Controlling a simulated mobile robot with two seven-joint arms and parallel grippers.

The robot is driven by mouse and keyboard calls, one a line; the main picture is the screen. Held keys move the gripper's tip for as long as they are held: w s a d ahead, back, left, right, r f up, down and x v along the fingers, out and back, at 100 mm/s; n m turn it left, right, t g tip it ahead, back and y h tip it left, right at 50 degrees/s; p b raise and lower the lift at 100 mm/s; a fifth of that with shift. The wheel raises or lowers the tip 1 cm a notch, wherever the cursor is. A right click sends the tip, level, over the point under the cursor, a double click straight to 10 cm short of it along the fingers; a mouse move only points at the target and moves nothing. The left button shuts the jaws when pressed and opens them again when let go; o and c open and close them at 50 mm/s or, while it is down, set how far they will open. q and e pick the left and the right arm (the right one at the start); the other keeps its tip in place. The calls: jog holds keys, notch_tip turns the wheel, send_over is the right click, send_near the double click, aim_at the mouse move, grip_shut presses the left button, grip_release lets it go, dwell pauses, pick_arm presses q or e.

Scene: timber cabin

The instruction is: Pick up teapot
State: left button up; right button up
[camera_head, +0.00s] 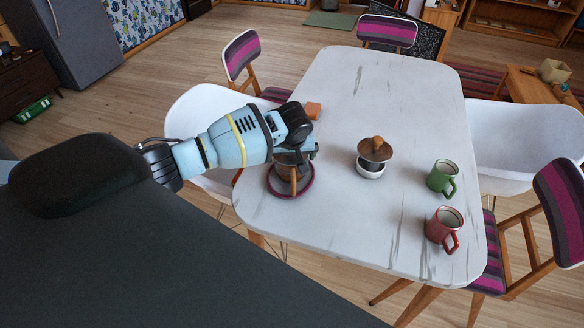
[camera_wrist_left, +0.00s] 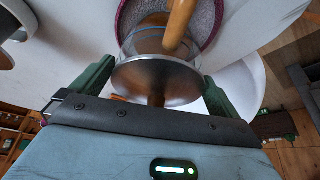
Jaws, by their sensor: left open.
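The teapot (camera_head: 291,184) stands on a round purple-rimmed mat (camera_head: 306,190) near the left edge of the white table. My left gripper (camera_head: 296,154) is above it and hides its top in the head view. In the left wrist view the teapot shows a clear body, a wooden handle (camera_wrist_left: 178,28) and a metal-rimmed dark lid (camera_wrist_left: 155,78) with a knob. The two green fingers of my left gripper (camera_wrist_left: 155,88) are open, one on each side of the lid. I cannot tell whether they touch it. My right gripper is not in view.
A white bowl with a brown lid (camera_head: 375,149), a green mug (camera_head: 440,177) and a red mug (camera_head: 443,225) stand to the right on the table (camera_head: 345,232). An orange block (camera_head: 313,110) lies behind the gripper. Chairs surround the table; its far half is mostly clear.

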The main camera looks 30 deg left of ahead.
pick_arm(q)
jog(key=shift+r, duration=0.1)
jog(key=c, duration=1.4)
jog(key=shift+w+r, duration=0.1)
jog(key=shift+r, duration=0.05)
jog(key=shift+c, duration=0.2)
jog(key=shift+r, duration=1.25)
jog(key=s, duration=0.1)
jog(key=s+d+r+p, duration=0.1)
jog(key=s, duration=0.1)
jog(key=s+d, duration=0.1)
jog(key=shift+s+r, duration=0.15)
jog(key=shift+r, duration=0.1)
jog(key=s+d, duration=0.4)
jog(key=s, duration=0.6)
jog(key=shift+d+r, duration=0.35)
jog(key=shift+r, duration=0.05)
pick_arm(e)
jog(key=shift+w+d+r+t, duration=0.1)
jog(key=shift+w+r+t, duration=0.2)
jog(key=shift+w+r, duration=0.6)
pick_arm(q)
jog(key=shift+s, duration=0.15)
